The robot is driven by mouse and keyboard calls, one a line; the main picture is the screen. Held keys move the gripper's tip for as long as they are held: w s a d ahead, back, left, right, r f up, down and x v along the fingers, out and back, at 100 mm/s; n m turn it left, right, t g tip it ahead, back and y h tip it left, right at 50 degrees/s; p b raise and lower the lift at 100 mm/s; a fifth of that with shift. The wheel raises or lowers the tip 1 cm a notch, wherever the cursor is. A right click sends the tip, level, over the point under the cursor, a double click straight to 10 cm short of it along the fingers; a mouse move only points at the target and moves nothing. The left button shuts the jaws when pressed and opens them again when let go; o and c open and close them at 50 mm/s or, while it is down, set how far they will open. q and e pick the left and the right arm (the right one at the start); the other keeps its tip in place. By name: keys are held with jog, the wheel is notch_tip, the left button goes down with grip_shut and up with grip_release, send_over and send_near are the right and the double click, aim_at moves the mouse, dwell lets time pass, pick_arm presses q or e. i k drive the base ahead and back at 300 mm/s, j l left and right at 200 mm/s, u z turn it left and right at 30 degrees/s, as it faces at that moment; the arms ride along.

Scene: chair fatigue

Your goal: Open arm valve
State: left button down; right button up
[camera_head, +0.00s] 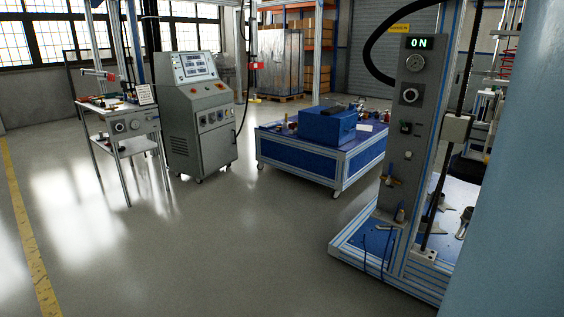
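A grey control column (411,150) stands at the right on a test rig. Its display (419,43) reads "ON". Below it are a round gauge (415,63), a black knob (410,95), a small dark switch (406,127) and a pale round button (408,155). A small brass-coloured valve-like fitting (390,181) sits low on the column's left side, and another small fitting (400,214) is near its foot. I cannot tell which one is the arm valve, or whether it is open. Neither of my grippers is in view.
The rig's blue base (366,243) juts out at floor level. A low blue table (300,158) with a blue box (328,125) stands mid-room. A grey console (195,115) and a small bench (118,115) stand left. The floor (220,240) in front is clear.

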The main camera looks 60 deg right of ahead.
aim_at(390, 173)
jog(key=l+z, duration=0.15)
jog(key=z, duration=0.3)
jog(key=l+z, duration=0.15)
jog(key=z, duration=0.3)
jog(key=l+z, duration=0.15)
jog(key=z, duration=0.3)
jog(key=l+z, duration=0.15)
jog(key=z, duration=0.35)
jog(key=l+z, duration=0.1)
jog(key=z, duration=0.35)
jog(key=i+l, duration=0.45)
